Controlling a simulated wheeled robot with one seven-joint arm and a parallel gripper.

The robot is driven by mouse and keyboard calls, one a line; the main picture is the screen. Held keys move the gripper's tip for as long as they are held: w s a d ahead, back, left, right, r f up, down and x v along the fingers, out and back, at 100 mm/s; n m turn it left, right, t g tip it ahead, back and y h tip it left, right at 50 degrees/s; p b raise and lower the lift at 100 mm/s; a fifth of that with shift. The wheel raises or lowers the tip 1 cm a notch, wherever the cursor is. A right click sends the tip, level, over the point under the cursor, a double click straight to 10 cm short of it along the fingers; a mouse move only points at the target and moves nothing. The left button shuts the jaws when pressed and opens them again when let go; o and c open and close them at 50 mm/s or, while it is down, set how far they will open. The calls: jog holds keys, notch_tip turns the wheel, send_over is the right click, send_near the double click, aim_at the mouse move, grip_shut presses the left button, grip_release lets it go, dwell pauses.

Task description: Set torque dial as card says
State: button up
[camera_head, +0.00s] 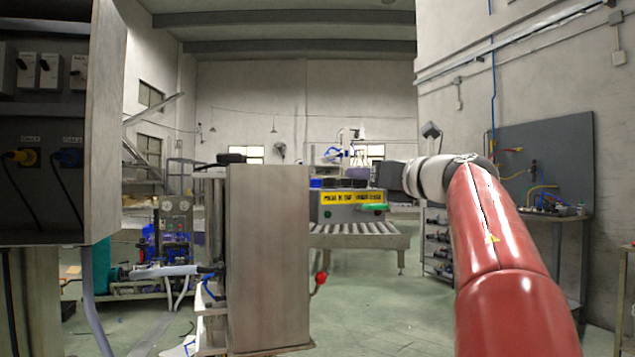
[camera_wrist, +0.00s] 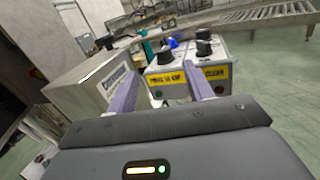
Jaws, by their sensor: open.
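My gripper (camera_wrist: 162,71) is open and empty in the wrist view, its two purple fingers apart in front of a light grey control box (camera_wrist: 216,58). Black knobs stand on the box: one left of centre (camera_wrist: 165,56) beyond the finger gap, and a taller one (camera_wrist: 203,42) to the right. A blue knob (camera_wrist: 172,43) is behind. Yellow labels are on the front; the right one (camera_wrist: 216,72) reads "CLEAR", the other is unclear. In the head view the box (camera_head: 343,211) has a yellow label and a green part. I cannot identify the torque dial or card with certainty.
A metal cabinet (camera_head: 268,260) stands left of the box in the head view. A roller conveyor (camera_head: 360,237) is at the box. An open electrical cabinet (camera_head: 105,130) is near on the left. A dark tool board (camera_head: 560,150) is at right; floor between is clear.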

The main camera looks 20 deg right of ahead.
aim_at(333, 179)
jog(key=shift+w+d+f+n+g, duration=0.1)
jog(key=shift+w+f+n+g, duration=0.2)
jog(key=shift+f+n+g, duration=0.1)
jog(key=shift+w, duration=0.3)
jog(key=p+x, duration=0.3)
jog(key=x, duration=0.8)
jog(key=shift+w, duration=0.1)
jog(key=c, duration=1)
jog(key=shift+a, duration=0.25)
